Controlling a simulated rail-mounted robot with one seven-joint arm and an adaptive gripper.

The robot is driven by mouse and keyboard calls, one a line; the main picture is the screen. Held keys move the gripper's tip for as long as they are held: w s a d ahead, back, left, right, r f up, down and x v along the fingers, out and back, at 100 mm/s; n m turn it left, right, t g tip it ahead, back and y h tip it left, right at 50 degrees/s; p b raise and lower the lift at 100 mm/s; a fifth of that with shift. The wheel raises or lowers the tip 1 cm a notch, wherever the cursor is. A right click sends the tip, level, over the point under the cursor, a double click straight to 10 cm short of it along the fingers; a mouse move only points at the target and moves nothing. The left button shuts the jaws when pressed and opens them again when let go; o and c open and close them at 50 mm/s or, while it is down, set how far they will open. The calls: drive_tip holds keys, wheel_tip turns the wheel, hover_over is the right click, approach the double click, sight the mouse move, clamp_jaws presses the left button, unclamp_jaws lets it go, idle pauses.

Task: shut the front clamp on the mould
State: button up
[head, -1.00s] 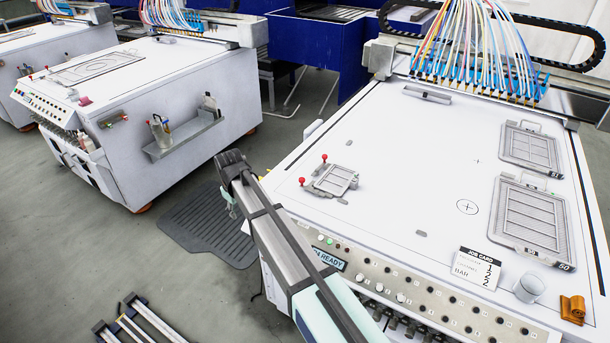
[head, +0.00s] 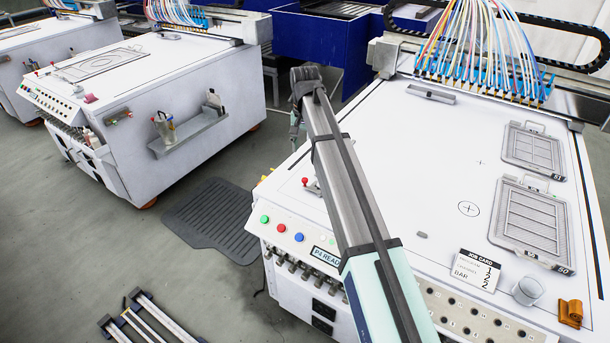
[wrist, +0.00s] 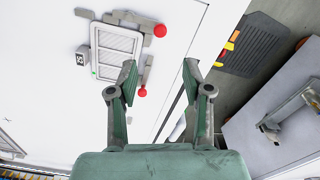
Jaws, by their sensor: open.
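The mould (wrist: 117,42) is a grey framed plate on the white table; in the head view my arm hides it. The front clamp has a red knob (wrist: 160,30) on a grey bar at the mould's upper edge in the wrist view. That knob also shows beside my arm in the head view (head: 305,181). A second clamp's red knob (wrist: 142,92) lies lower, between my fingers in the picture. My gripper (wrist: 160,68) is open and empty, raised above the table's left edge. In the head view my gripper (head: 296,122) is partly hidden by my wrist.
Two larger plates (head: 533,222) (head: 533,150), a job card (head: 477,270), a cup (head: 527,290) and an orange block (head: 570,313) lie at the right. A nozzle gantry (head: 480,75) spans the back. The table's middle is clear.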

sight(304, 179)
wheel_tip(304, 179, down, 13)
drive_tip(key=p, duration=0.3)
drive_tip(key=shift+r, duration=0.1)
clamp_jaws()
